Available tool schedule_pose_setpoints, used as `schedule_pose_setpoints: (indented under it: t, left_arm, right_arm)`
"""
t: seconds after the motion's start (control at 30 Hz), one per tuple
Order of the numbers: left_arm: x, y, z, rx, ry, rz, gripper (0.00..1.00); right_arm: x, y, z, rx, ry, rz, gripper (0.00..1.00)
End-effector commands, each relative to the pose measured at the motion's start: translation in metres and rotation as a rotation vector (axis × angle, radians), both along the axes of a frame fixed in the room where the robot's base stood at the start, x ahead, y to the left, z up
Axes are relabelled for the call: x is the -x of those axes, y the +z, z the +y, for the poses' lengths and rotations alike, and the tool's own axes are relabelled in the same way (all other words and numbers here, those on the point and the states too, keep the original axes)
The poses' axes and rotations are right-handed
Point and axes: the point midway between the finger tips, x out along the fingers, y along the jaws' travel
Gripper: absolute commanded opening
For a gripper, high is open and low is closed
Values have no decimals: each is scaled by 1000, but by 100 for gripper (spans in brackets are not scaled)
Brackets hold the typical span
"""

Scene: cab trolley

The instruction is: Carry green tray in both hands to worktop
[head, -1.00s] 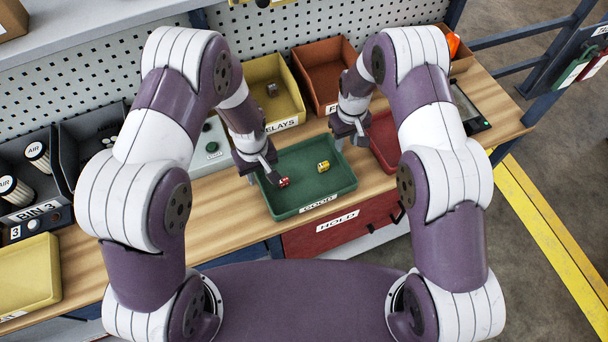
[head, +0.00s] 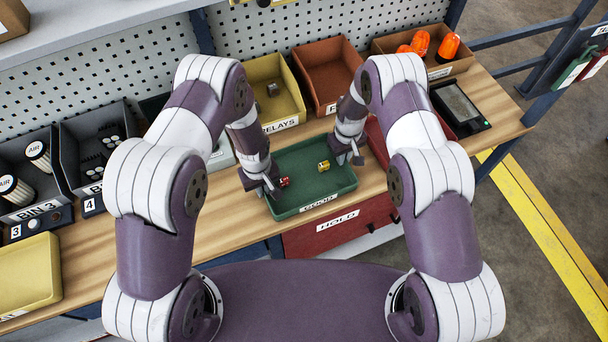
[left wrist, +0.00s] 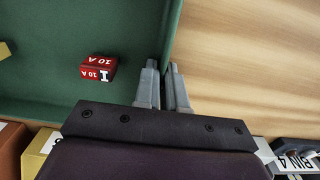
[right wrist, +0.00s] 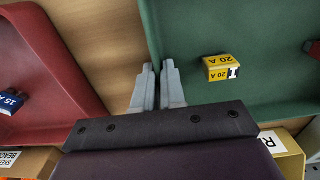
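The green tray (head: 310,199), labelled GOOD, sits level over the wooden worktop (head: 225,205) near its front edge. I cannot tell whether it touches the wood. It holds a red 10 A block (head: 284,182) at its left and a yellow 20 A block (head: 323,166). My left gripper (head: 266,188) is shut on the tray's left wall; its fingers (left wrist: 163,75) straddle the wall. My right gripper (head: 347,153) is shut on the right wall, with its fingers (right wrist: 157,72) on either side of it.
A red tray (right wrist: 60,60) with a blue 15 A block stands beside the green tray, mostly hidden by my right arm in the head view. Yellow (head: 268,85) and orange-brown (head: 328,75) bins stand behind. A flat device (head: 460,107) lies at right. Bare wood shows at left.

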Motion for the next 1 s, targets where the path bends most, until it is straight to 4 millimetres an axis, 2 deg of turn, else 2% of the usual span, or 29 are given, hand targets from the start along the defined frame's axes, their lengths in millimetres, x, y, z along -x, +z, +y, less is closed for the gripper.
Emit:
schedule_pose_setpoints:
  t: [0.37, 0.7, 1.0]
  left_arm:
    - [0, 5, 0, 0, 0, -1, 0]
    - [0, 52, 0, 0, 0, 0, 0]
    - [0, 50, 0, 0, 0, 0, 0]
  right_arm:
    - [0, 5, 0, 0, 0, -1, 0]
    - [0, 52, 0, 0, 0, 0, 0]
    - [0, 50, 0, 0, 0, 0, 0]
